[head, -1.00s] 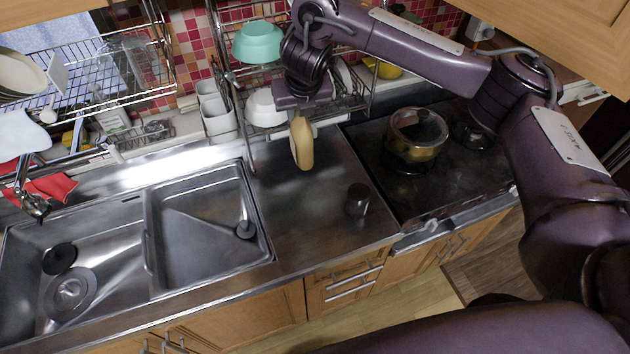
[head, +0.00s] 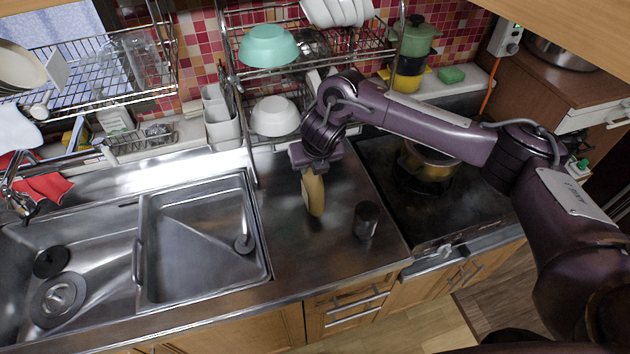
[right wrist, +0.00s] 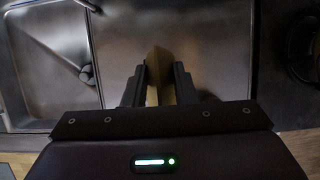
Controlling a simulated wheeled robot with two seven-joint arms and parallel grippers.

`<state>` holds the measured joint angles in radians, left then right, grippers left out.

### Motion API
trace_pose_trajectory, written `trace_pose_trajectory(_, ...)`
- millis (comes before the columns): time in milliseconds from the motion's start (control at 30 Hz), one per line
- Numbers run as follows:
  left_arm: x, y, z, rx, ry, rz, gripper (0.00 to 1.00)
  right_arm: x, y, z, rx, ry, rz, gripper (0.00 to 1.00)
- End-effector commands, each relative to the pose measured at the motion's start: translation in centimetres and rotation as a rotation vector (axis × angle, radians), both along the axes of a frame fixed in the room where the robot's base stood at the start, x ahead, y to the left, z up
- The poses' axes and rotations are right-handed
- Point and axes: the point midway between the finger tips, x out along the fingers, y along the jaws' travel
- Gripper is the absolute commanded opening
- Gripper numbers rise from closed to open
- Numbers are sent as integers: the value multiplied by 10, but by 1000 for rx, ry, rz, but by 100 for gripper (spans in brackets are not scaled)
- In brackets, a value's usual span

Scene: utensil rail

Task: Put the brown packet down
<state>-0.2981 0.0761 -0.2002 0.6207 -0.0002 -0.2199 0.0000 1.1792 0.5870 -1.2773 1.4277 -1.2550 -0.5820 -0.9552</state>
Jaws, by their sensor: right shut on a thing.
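The brown packet (head: 313,192) is a tan, narrow, upright shape held at the end of my right arm in the head view. My right gripper (head: 308,168) is shut on its upper part, above the steel counter (head: 285,235) between the sink and the stove. In the right wrist view the packet (right wrist: 158,72) stands between the two dark fingers of my right gripper (right wrist: 158,88). I cannot tell whether its lower end touches the counter. My left gripper does not show.
A dark cup (head: 366,220) stands on the counter, right of the packet. The sink (head: 195,235) lies left and the stove (head: 440,210) with a pot (head: 430,165) right. A dish rack (head: 305,60) with a teal bowl (head: 268,46) stands behind. Counter in front of the packet is clear.

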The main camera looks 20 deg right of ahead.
Motion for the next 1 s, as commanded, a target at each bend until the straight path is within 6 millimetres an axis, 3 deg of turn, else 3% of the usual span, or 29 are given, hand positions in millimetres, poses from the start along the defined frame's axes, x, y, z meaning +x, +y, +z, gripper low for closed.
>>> trace_pose_trajectory(333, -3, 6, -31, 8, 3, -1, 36, -5, 6, -43, 0, -1, 2, 0)
trace_pose_trajectory(567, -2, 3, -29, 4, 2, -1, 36, -6, 7, -44, -1, 0, 2, 0)
trace_pose_trajectory(600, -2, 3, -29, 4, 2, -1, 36, -6, 6, -45, -1, 1, 3, 27)
trace_pose_trajectory(767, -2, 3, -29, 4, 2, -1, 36, -6, 6, -44, -1, 1, 2, 48)
trace_pose_trajectory(1000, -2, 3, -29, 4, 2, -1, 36, -6, 6, -44, -1, 0, 2, 48)
